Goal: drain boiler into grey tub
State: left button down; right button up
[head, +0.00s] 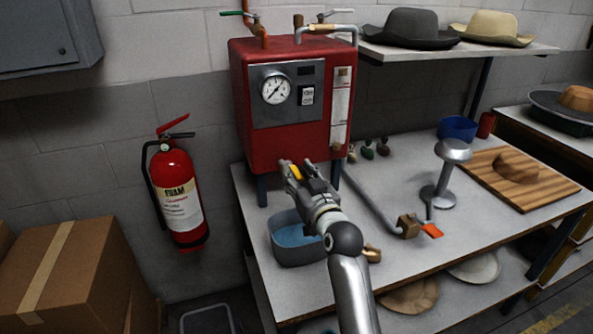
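The red boiler (248,110) stands on short legs at the left end of the table, with a gauge (275,89) on its front. The grey tub (284,255) sits on the table below the boiler's front, with blue liquid (297,236) in it. My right gripper (300,168) is just under the boiler's lower front edge, above the tub. A yellow handle (296,172) shows between its fingers; whether they grip it is unclear. The gripper and arm hide part of the tub and whatever the handle is fixed to. My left gripper is not in view.
A pipe with a brass valve (408,226) and orange lever (432,230) runs along the table right of my arm. A fire extinguisher (178,190) hangs left.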

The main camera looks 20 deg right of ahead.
jog(key=shift+w, duration=0.8)
grip_shut()
